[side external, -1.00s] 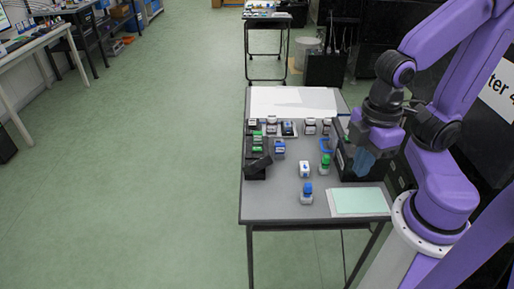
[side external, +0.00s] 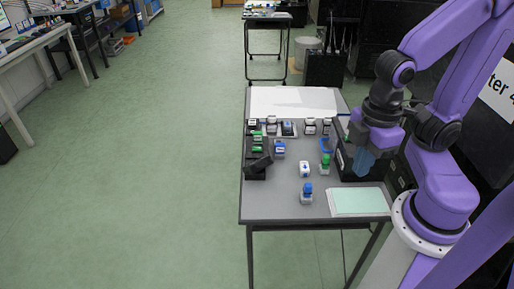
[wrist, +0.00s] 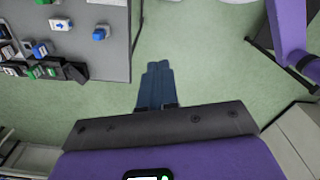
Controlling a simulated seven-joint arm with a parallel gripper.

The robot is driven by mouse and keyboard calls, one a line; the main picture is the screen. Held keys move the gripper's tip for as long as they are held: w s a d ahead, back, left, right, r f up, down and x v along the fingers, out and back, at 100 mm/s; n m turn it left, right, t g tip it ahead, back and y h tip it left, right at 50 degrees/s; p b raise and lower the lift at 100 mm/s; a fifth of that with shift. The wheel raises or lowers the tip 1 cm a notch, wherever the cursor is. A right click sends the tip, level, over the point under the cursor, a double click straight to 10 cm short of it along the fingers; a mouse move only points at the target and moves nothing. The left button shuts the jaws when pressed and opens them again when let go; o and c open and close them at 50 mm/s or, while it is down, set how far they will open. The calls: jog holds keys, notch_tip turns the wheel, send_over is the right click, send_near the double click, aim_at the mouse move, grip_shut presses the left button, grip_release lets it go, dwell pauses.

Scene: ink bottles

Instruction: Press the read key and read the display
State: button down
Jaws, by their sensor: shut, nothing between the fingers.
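My gripper (side external: 364,168) hangs at the right side of the table, its blue fingers together and empty. In the side view it overlaps a dark box (side external: 345,160) with a pale mark on its face; I cannot tell whether they touch. In the wrist view the shut fingers (wrist: 155,85) show against green floor, right of the table edge. A small black-framed panel (wrist: 148,174) with a pale face and a green mark is cut off by the bottom edge of the wrist view; I cannot tell whether it is the display. No read key or reading can be made out.
On the grey table (side external: 270,205) stand a blue-capped bottle (side external: 306,194), a green-capped bottle (side external: 325,165) and a white-and-blue one (side external: 304,169). A dark rack (side external: 255,165) and several bottles are at the left. A pale green pad (side external: 358,201) lies at front right. The front left is clear.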

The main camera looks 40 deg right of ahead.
jog(key=w+a+f+m+t+y, duration=0.1)
jog(key=w+a, duration=0.1)
jog(key=w, duration=0.3)
jog(key=w+a+f+y, duration=0.1)
jog(key=w+a+f, duration=0.15)
jog(key=w, duration=0.25)
jog(key=m+t+h, duration=0.3)
jog(key=t, duration=0.5)
send_over(259, 150)
notch_tip(259, 150, down, 10)
jog(key=shift+w, duration=0.15)
jog(key=shift+d, duration=0.1)
jog(key=shift+f, duration=0.1)
jog(key=shift+f, duration=4.25)
jog(key=shift+f, duration=0.2)
jog(key=shift+f, duration=0.25)
